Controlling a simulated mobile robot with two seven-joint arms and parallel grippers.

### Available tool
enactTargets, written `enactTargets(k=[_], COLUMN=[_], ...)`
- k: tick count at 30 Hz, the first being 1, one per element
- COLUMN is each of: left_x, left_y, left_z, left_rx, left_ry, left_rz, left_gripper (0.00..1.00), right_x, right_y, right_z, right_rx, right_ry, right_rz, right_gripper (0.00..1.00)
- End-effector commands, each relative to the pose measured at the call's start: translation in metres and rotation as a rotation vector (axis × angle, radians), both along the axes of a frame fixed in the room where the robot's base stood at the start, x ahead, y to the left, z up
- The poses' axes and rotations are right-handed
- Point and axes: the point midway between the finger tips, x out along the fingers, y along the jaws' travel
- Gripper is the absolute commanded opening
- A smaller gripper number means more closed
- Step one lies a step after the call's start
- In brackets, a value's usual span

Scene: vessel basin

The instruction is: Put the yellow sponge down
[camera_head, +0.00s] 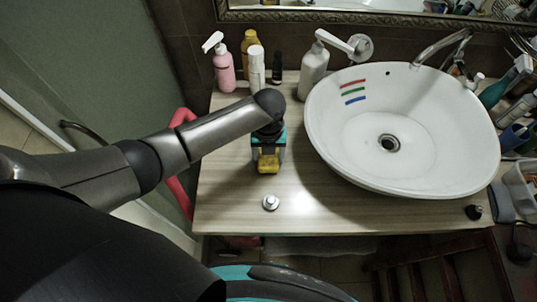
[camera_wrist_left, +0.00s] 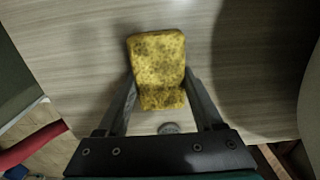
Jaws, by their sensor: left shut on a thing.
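The yellow sponge (camera_wrist_left: 158,68) has dark specks and sits between the two fingers of my left gripper (camera_wrist_left: 160,95) in the left wrist view. The left gripper (camera_head: 268,160) is shut on it. In the head view the yellow sponge (camera_head: 268,163) shows below the gripper, over the left part of the wooden counter (camera_head: 225,205). I cannot tell whether the sponge touches the counter. My right gripper is not in view.
A white basin (camera_head: 330,150) with three coloured stripes stands to the right. Several bottles, among them a pink pump bottle (camera_head: 223,68), line the back. A small metal knob (camera_head: 270,202) lies near the front edge. The counter's front left is clear.

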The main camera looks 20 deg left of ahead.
Motion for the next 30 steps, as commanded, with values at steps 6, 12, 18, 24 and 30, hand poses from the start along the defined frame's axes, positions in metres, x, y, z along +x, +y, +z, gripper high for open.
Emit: enactTargets(k=[6,12,18,24,30], left_x=[0.000,0.000,0.000,0.000,0.001], left_y=[0.000,0.000,0.000,0.000,0.000], left_z=[-0.004,-0.003,-0.003,0.002,0.031], left_rx=[0.000,0.000,0.000,0.000,-0.001], left_ry=[0.000,0.000,0.001,0.000,-0.003], left_rz=[0.001,0.001,0.001,0.001,-0.001], left_gripper=[0.16,0.91,0.98,0.98,0.98], right_x=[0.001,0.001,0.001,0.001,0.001], right_y=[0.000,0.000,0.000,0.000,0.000], right_z=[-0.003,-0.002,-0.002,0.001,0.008], right_rx=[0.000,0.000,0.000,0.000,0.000], right_ry=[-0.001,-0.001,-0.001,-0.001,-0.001], right_rz=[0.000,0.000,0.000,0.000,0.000], right_gripper=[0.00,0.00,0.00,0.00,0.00])
